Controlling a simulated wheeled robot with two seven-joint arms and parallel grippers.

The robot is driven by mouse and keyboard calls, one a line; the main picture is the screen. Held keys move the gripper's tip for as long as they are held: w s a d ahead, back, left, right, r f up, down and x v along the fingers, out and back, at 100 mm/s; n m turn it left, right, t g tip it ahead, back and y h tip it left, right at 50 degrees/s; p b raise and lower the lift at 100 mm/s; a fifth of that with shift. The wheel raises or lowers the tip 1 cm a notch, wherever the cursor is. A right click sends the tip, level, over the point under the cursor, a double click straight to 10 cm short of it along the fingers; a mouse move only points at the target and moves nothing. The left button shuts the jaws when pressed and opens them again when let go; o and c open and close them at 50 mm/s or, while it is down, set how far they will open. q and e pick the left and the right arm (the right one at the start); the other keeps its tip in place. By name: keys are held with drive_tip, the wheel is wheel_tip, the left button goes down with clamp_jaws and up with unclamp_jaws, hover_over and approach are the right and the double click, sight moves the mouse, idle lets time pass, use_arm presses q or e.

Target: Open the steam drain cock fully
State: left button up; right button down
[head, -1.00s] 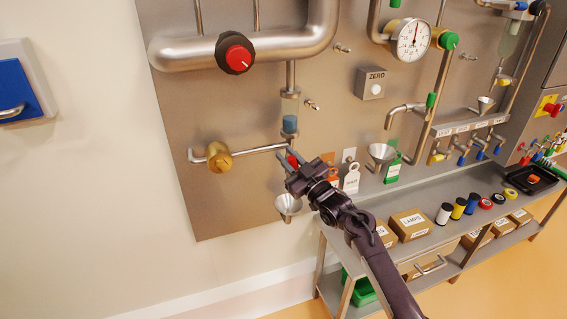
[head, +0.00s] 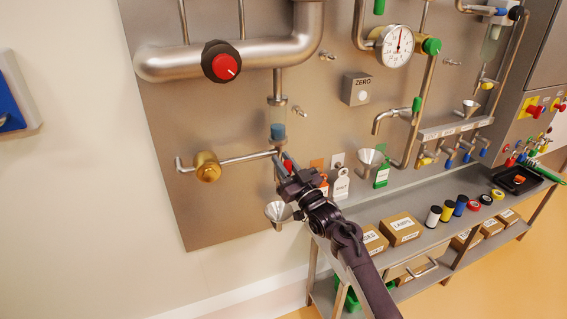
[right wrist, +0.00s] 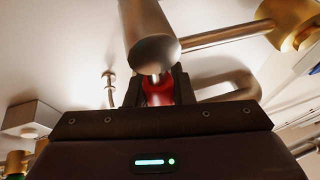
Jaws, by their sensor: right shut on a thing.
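The steam drain cock has a small red handle (head: 288,166) below the blue-banded fitting (head: 278,132) on the steel panel. My right gripper (head: 284,168) is at this handle, its arm reaching up from below. In the right wrist view, the red handle (right wrist: 158,93) sits between the two dark fingers (right wrist: 158,88), which are shut on it. The steel pipe end (right wrist: 155,52) is just beyond the fingers. The cock's body is largely hidden by the gripper in the head view. My left gripper is not in view.
A steel funnel (head: 278,212) hangs just below the gripper. A brass fitting (head: 207,166) is on the pipe to the left. Hanging tags (head: 341,184) and another funnel (head: 370,160) are close on the right. A shelf (head: 410,200) with boxes and rolls stands below right.

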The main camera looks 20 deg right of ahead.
sight(290, 172)
drive_tip(key=shift+f, duration=0.15)
drive_tip(key=c, duration=1.3)
unclamp_jaws()
drive_tip(key=shift+o, duration=0.2)
drive_tip(key=shift+s, duration=0.1)
drive_tip(key=shift+s+d+f, duration=0.1)
drive_tip(key=shift+s+f, duration=0.1)
drive_tip(key=shift+s, duration=0.15)
drive_tip(key=v, duration=0.5)
drive_tip(key=shift+s+d, duration=0.1)
drive_tip(key=shift+s, duration=0.15)
drive_tip(key=shift+s+d+f, duration=0.15)
drive_tip(key=shift+s+f, duration=0.1)
drive_tip(key=shift+s, duration=0.35)
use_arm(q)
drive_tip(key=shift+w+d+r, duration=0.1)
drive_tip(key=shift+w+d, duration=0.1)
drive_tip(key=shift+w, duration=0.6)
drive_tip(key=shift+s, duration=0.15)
